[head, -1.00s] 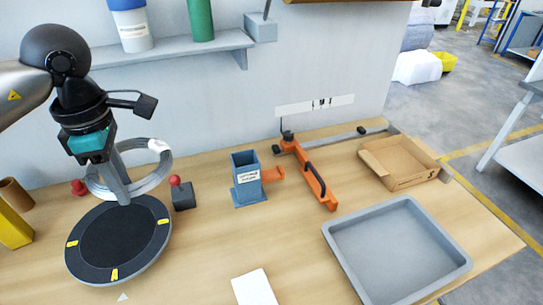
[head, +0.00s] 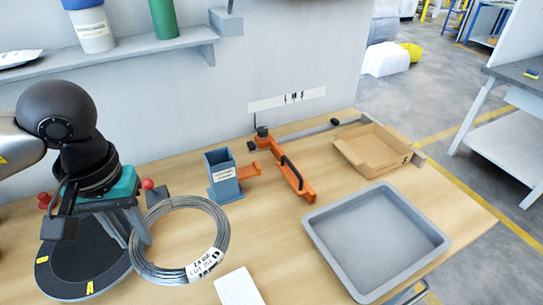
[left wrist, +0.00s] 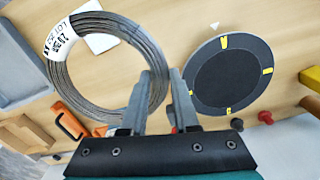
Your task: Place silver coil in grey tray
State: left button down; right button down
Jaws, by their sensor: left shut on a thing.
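The silver coil (head: 222,240) is a ring of grey wire with a white label; in the left wrist view the coil (left wrist: 88,103) shows beside the black turntable. My left gripper (head: 143,240) is shut on the coil's left side and holds it above the table, right of the turntable. In the left wrist view the fingertips (left wrist: 160,78) close on the coil's edge. The grey tray (head: 374,245) is empty at the right of the table; part of the tray (left wrist: 10,75) shows at the left wrist view's edge. My right gripper is not in view.
The round black turntable (head: 82,255) is at the left. A blue-grey holder (head: 223,176) and an orange tool (head: 292,172) stand behind. An open cardboard box (head: 372,150) is at the back right. A white card (head: 238,287) lies in front, between coil and tray.

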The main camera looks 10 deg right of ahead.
aim_at(362, 245)
jog(key=l+z, duration=0.1)
jog(key=z, duration=0.95)
jog(key=l+z, duration=0.2)
jog(key=l, duration=0.45)
